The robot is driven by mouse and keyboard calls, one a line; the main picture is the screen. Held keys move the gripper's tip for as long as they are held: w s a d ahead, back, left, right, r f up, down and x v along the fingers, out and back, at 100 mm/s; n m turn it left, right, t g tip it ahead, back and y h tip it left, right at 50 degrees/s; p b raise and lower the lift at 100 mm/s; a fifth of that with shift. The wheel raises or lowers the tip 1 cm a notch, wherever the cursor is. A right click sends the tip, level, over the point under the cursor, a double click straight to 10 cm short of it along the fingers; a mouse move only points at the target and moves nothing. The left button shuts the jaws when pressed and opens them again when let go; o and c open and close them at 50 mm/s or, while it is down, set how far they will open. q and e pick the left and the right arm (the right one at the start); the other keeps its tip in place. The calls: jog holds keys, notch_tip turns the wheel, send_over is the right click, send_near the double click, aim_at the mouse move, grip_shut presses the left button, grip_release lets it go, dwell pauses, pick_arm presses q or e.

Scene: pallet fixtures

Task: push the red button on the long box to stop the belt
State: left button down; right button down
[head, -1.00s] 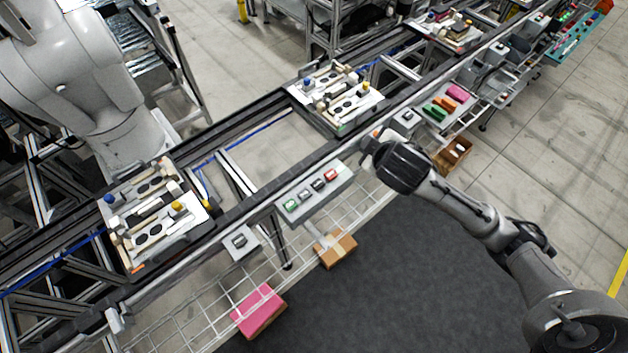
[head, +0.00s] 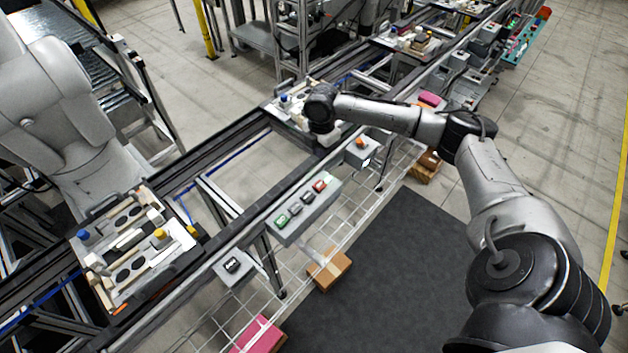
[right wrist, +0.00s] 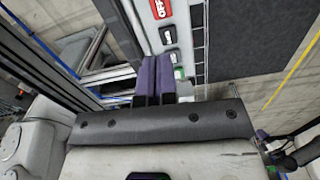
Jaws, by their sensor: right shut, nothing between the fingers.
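The long grey box (head: 298,222) is fixed along the near side of the belt rail in the head view. Its red button (head: 319,186) is at the far right end, with two dark buttons and a green button (head: 281,221) to its left. In the right wrist view the red button (right wrist: 160,8) reads OFF at the top edge. My right gripper (right wrist: 153,75) is shut and empty there, with its fingers beside the box's row of buttons. In the head view my right gripper (head: 320,112) is over the belt, beyond the red button; its fingertips are hard to make out. My left gripper is not in view.
A pallet fixture with parts (head: 130,250) sits on the belt at left; another is partly hidden behind my right arm. Small button boxes (head: 235,267) (head: 361,150) flank the long box. A wire shelf below holds a cardboard box (head: 329,270). The dark mat (head: 400,260) is clear.

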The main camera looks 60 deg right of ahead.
aim_at(319, 184)
jog(key=shift+n, duration=0.5)
notch_tip(319, 184, down, 14)
jog(key=shift+r+b, duration=0.1)
jog(key=shift+b, duration=0.45)
dwell(0.4)
